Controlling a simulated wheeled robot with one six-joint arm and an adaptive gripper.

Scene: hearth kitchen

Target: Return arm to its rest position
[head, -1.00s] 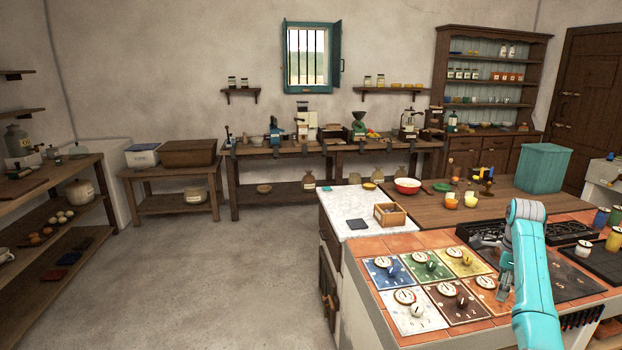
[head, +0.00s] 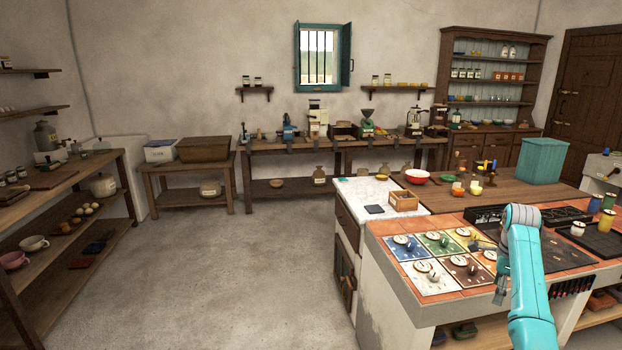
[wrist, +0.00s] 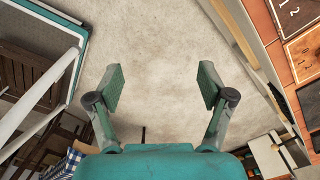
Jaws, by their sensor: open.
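My teal arm (head: 527,275) reaches up at the right of the head view, in front of the tiled counter (head: 420,297). My gripper (wrist: 160,88) shows in the wrist view with its two fingers wide apart and nothing between them. Bare floor lies beyond the fingertips. In the head view the gripper (head: 499,285) is small and partly hidden by the arm, near the counter's front edge.
Coloured dial plates (head: 440,243) lie on the counter near my arm. Shelves (head: 75,215) line the left. The floor (head: 230,270) between is clear.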

